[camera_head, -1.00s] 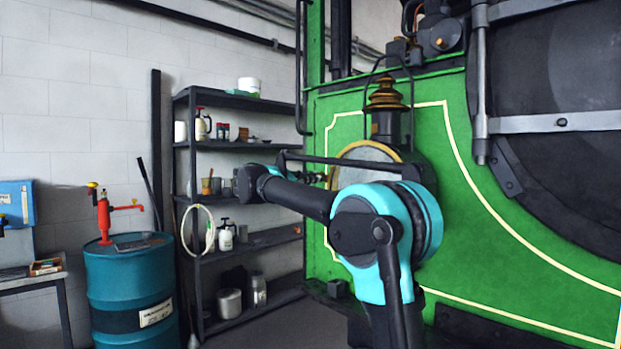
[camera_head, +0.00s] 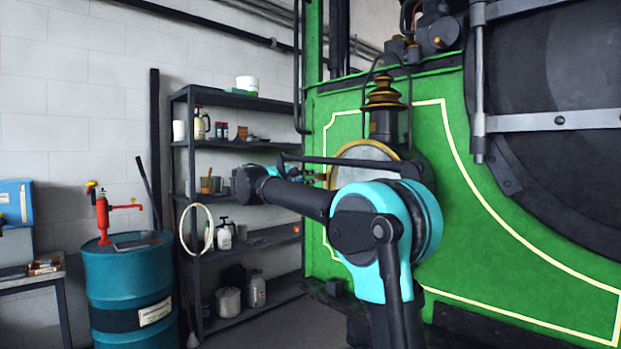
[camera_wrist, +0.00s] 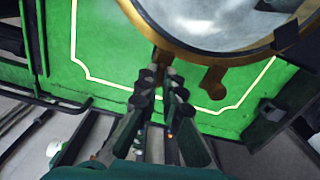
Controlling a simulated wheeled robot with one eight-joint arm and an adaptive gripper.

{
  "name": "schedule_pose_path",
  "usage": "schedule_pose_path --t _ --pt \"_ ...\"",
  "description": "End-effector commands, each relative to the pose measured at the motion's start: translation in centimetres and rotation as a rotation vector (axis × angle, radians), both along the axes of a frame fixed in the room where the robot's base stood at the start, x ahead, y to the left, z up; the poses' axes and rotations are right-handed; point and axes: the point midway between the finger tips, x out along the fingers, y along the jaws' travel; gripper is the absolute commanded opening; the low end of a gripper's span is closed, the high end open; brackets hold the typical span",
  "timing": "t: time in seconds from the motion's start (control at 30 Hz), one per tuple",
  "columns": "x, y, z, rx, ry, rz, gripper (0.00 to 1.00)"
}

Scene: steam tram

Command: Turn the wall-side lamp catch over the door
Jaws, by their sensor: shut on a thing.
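The round lamp has a brass rim (camera_head: 345,152) and pale glass door (camera_head: 365,154), and stands against the green engine front. In the wrist view its glass (camera_wrist: 205,20) fills the top right, edged by the brass rim (camera_wrist: 247,54). A small brass catch (camera_wrist: 161,61) at the rim's lower left sits between the fingertips of my gripper (camera_wrist: 160,78), which is shut on it. A second brass lug (camera_wrist: 213,83) hangs from the rim to the right, apart from the fingers. In the head view my arm hides part of the lamp and its lower rim.
A black handle frame arches over the lamp's chimney (camera_head: 383,95). A loaded black shelf (camera_head: 243,144) and a blue drum (camera_head: 128,285) stand left against the white wall.

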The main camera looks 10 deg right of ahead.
Motion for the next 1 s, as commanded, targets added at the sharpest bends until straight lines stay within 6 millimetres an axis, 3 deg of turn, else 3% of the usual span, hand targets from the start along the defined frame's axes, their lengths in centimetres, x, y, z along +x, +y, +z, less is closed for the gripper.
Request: schedule_pose_path --t 0.3,0.83,0.87,1.0 --pt "0.05 0.09 0.14 0.063 -0.092 0.007 0.0" --pt "-0.04 -0.26 0.15 0.075 -0.108 0.001 0.0" --pt "-0.04 -0.27 0.15 0.075 -0.108 0.001 0.1" --pt "-0.07 -0.26 0.1 0.075 -0.107 0.0 0.28"
